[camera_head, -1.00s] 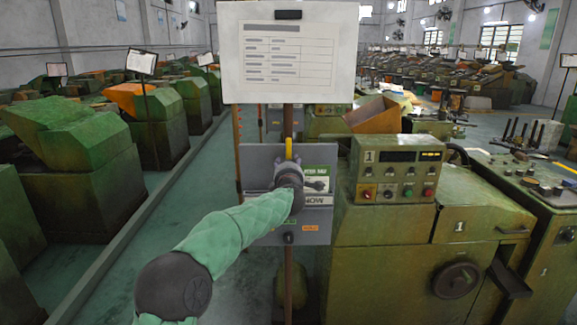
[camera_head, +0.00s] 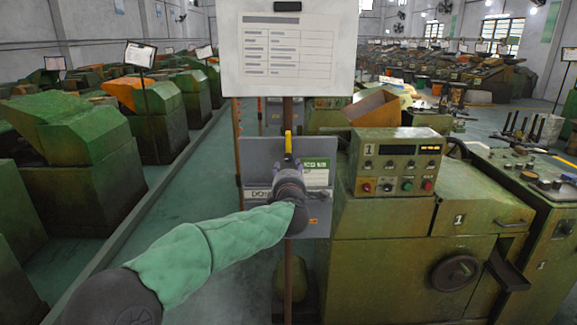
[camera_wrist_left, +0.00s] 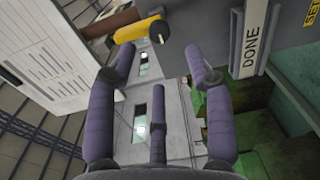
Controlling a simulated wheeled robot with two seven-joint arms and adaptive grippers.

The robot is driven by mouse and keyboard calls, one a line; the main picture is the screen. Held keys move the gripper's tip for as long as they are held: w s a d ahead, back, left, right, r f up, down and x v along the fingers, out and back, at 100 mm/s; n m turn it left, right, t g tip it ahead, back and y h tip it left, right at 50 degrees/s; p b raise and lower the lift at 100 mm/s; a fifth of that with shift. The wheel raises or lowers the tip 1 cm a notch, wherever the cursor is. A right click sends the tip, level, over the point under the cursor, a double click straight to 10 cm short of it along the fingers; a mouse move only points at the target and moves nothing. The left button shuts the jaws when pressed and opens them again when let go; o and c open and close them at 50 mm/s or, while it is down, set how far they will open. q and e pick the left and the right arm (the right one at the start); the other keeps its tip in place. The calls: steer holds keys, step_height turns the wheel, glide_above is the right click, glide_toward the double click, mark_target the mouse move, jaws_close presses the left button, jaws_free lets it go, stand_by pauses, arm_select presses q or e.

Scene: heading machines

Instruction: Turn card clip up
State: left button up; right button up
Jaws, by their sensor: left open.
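The yellow clip (camera_head: 288,143) stands upright at the top of the grey panel (camera_head: 262,155) on a post, below the white sheet. In the left wrist view the yellow clip (camera_wrist_left: 138,31) shows as a short cylinder at the edge of the panel (camera_wrist_left: 205,35), near a DONE label (camera_wrist_left: 252,38). My left gripper (camera_head: 289,178) is just below the clip in the head view, in front of the panel, and hides part of it. In the left wrist view its purple fingers (camera_wrist_left: 160,62) are spread, with nothing between them. The clip lies beyond the fingertips, apart from them.
A white paper board (camera_head: 287,55) stands above the panel. A green machine with a control box (camera_head: 397,162) stands close on the right, with a handwheel (camera_head: 456,272) on its front. Rows of green machines (camera_head: 78,145) stand on the left, across a clear aisle (camera_head: 170,215).

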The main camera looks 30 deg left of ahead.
arm_select(q)
steer(key=shift+v, duration=1)
